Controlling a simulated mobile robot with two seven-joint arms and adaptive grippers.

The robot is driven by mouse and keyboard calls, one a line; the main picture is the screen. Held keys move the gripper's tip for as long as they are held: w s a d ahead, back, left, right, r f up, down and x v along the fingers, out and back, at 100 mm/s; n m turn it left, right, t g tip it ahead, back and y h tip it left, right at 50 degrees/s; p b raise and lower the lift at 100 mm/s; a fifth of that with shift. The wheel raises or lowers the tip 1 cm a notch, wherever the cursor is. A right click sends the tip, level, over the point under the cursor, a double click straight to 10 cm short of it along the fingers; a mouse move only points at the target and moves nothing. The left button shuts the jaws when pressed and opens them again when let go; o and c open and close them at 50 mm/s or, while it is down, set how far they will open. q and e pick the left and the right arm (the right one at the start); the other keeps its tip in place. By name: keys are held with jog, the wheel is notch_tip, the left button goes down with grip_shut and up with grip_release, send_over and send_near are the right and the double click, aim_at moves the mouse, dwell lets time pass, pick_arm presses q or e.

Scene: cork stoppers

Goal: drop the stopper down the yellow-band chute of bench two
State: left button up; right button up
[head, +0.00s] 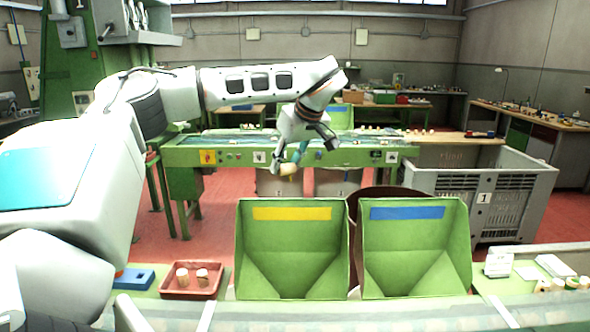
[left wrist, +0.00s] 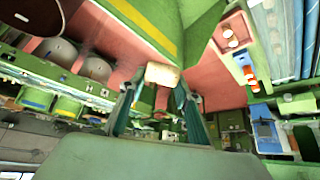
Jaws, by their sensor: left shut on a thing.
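My left gripper (head: 288,161) is shut on a pale tan cork stopper (head: 289,170). It holds the stopper in the air; in the head view they show above the yellow band (head: 291,213) of a green chute (head: 255,258). In the left wrist view the stopper (left wrist: 163,75) sits between the fingertips, and the yellow band (left wrist: 142,27) runs past above it. How far the stopper is from the chute mouth is hard to tell. The right gripper is in neither view. I see no bench number two.
A green chute with a blue band (head: 407,213) stands right of the yellow one. A red tray (head: 194,293) with two stoppers lies to the left. White boxes (head: 499,263) and several stoppers lie at right. A grey crate (head: 484,198) marked 1 stands behind.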

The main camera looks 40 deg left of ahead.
aim_at(288, 169)
pick_arm(q)
jog(key=f, duration=0.3)
jog(key=shift+s+f, duration=0.2)
jog(key=shift+f, duration=1.1)
jog(key=o, duration=0.8)
jog(key=v, duration=1.2)
